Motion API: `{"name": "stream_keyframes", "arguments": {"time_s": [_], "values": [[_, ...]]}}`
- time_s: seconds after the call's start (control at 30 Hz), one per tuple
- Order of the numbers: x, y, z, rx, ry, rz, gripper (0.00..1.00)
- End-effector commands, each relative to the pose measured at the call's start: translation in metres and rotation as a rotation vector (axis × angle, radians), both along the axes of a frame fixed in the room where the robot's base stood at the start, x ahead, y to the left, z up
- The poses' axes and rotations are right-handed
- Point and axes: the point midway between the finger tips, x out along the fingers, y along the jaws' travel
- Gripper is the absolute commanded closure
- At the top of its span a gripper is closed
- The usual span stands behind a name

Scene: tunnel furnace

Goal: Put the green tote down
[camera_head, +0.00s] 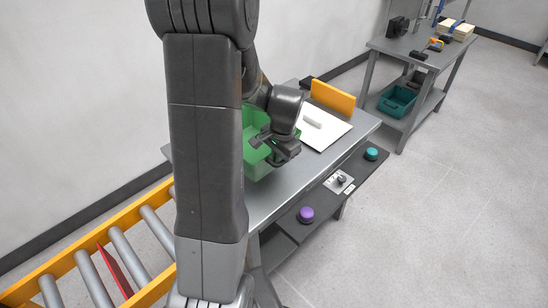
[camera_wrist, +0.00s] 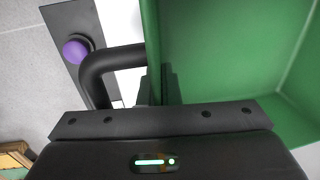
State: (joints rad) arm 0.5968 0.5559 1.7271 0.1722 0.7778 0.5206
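The green tote (camera_head: 257,165) is on or just above the grey metal table (camera_head: 290,178), partly hidden behind my arm; I cannot tell whether its base touches the top. In the wrist view the green tote (camera_wrist: 225,45) fills the right side, its wall running down between my fingers. My gripper (camera_head: 268,143) is at the tote's near rim. In the wrist view my gripper (camera_wrist: 158,88) has a dark finger on each side of the wall and looks shut on it.
A white sheet with a white item (camera_head: 312,118) and an orange upright panel (camera_head: 333,97) occupy the table's far end. A purple button (camera_head: 306,214) and teal button (camera_head: 371,154) line its front. A roller conveyor (camera_head: 120,250) stands lower left. Another workbench (camera_head: 420,50) stands behind.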

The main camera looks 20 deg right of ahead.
Motion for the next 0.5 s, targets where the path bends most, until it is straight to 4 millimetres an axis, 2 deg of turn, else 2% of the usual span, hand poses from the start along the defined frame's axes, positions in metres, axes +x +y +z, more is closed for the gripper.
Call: {"name": "stream_keyframes", "arguments": {"time_s": [0.1,0.33,0.5], "values": [[0.000,0.000,-0.019,0.000,0.001,-0.001,1.00],[0.000,0.000,-0.035,-0.001,0.000,0.000,1.00],[0.000,0.000,-0.058,0.001,0.000,-0.002,1.00]]}}
